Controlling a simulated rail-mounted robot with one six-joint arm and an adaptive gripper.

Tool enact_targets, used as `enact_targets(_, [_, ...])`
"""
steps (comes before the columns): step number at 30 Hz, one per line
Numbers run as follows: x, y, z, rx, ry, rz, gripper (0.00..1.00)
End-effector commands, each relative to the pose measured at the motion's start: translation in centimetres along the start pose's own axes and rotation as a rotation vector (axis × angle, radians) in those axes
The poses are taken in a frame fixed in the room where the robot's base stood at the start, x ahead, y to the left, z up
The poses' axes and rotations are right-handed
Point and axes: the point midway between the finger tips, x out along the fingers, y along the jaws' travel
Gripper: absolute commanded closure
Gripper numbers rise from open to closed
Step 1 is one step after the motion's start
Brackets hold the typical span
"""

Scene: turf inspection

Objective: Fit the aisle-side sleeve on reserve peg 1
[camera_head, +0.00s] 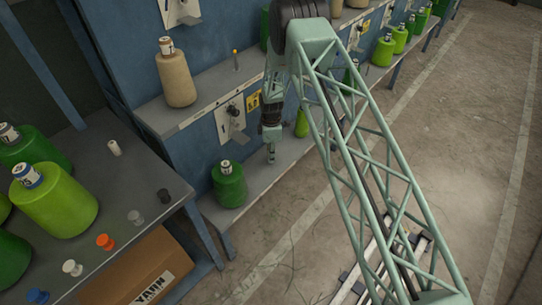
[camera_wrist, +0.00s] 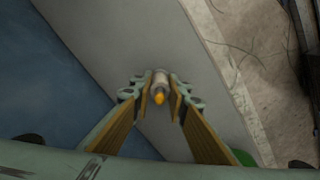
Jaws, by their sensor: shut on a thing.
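My gripper (camera_head: 271,158) is low over the grey lower shelf (camera_head: 262,181), right of a dark green yarn cone. In the wrist view, my gripper (camera_wrist: 160,94) is shut on a small pale sleeve (camera_wrist: 160,78). The orange-yellow tip of a peg (camera_wrist: 160,97) shows between the fingertips, at the near end of the sleeve. The sleeve seems to be around this peg, but I cannot tell how far down it sits. The fingers hide much of both. In the head view the held sleeve is too small to make out.
The dark green cone (camera_head: 229,185) stands close left of my gripper. A yellow-tipped peg (camera_head: 236,60) and a tan cone (camera_head: 176,74) stand on the upper shelf. The left table (camera_head: 120,185) holds green cones and several small sleeves. A box (camera_head: 150,272) is below.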

Motion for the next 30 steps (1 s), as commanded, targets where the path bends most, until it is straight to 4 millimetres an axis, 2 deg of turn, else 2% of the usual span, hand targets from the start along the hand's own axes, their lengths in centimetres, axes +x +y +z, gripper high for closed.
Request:
enact_targets(10, [0.55,0.01,0.00,0.000,0.000,0.000,0.93])
enact_targets(11, [0.52,0.02,0.00,0.000,0.000,0.000,0.84])
enact_targets(16, [0.49,0.01,0.00,0.000,0.000,0.000,0.70])
enact_targets(30, [0.13,0.03,0.00,0.000,0.000,0.001,0.70])
